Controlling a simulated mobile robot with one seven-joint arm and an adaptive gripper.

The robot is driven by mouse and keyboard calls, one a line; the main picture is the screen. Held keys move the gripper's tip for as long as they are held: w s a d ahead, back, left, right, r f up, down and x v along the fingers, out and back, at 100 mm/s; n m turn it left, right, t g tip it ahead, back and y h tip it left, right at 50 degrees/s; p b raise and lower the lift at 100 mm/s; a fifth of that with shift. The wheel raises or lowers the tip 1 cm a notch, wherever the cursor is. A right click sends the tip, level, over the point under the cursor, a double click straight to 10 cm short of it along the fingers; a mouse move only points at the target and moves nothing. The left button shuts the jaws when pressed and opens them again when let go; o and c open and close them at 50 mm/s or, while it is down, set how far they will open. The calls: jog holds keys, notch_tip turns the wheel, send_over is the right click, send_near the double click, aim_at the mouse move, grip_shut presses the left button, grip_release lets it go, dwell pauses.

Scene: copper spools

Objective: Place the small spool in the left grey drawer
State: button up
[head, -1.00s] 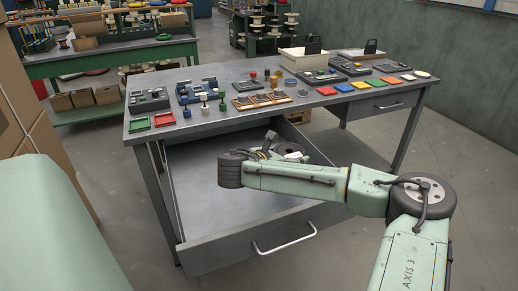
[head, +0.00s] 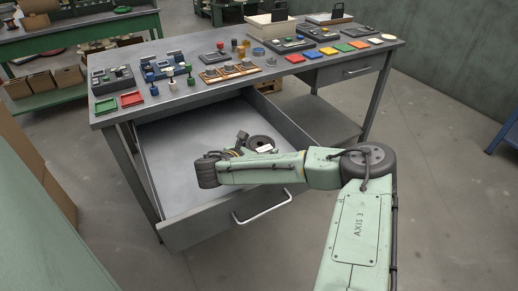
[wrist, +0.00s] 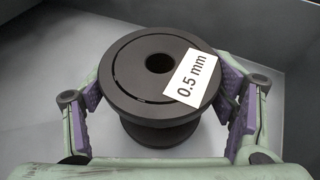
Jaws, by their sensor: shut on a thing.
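A small black spool (wrist: 140,88) with a white "0.5 mm" label sits between the two purple-padded fingers of my gripper (wrist: 164,98) in the wrist view. My gripper is shut on it, a pad at each side. In the head view the spool (head: 261,143) shows just behind my arm, over the open left grey drawer (head: 172,147). The drawer is pulled far out and its visible floor is bare. Pale drawer floor and grey walls surround the spool in the wrist view. I cannot tell whether the spool touches the floor.
The grey workbench (head: 190,103) holds several coloured trays, blocks and small fixtures. A second drawer (head: 350,69) at the right is shut. The open drawer's front wall with its handle (head: 262,208) stands below my arm. A green bench (head: 80,40) is behind left.

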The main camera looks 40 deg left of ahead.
jog(key=o, duration=1.8)
jog(key=shift+f, duration=0.1)
jog(key=shift+r, duration=0.2)
jog(key=shift+b+v, duration=1.25)
jog(key=shift+v, duration=4.75)
jog(key=shift+s+f, duration=0.1)
